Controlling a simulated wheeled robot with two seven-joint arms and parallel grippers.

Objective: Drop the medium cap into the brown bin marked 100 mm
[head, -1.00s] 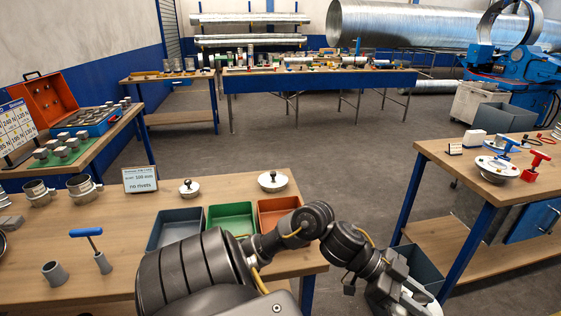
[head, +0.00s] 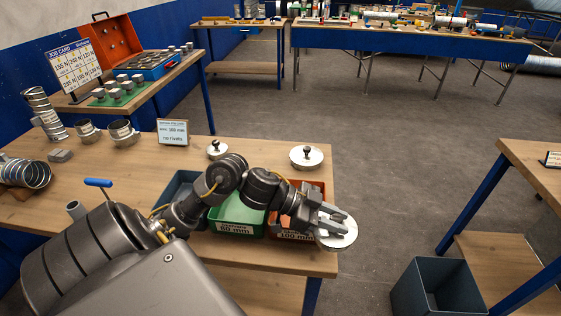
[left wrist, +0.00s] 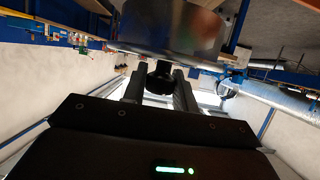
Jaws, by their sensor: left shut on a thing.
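My left gripper (head: 332,219) is shut on the knob of a round silver cap (head: 346,238) in the head view. The left wrist view shows the cap's metal wall (left wrist: 170,28) and its dark knob (left wrist: 160,76) between the fingers. The brown bin (head: 294,237), marked 100 mm, is at the right end of a row of bins on the table. The arm and gripper hide much of it. The cap appears at the bin's right front side, partly past the table's edge; its height above is hard to tell. My right gripper is out of view.
A green bin (head: 236,228) and a blue-grey bin (head: 181,186) stand left of the brown one. Two other knobbed caps, a small one (head: 217,149) and a larger one (head: 306,157), sit behind the bins. A dark floor bin (head: 437,288) stands at lower right.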

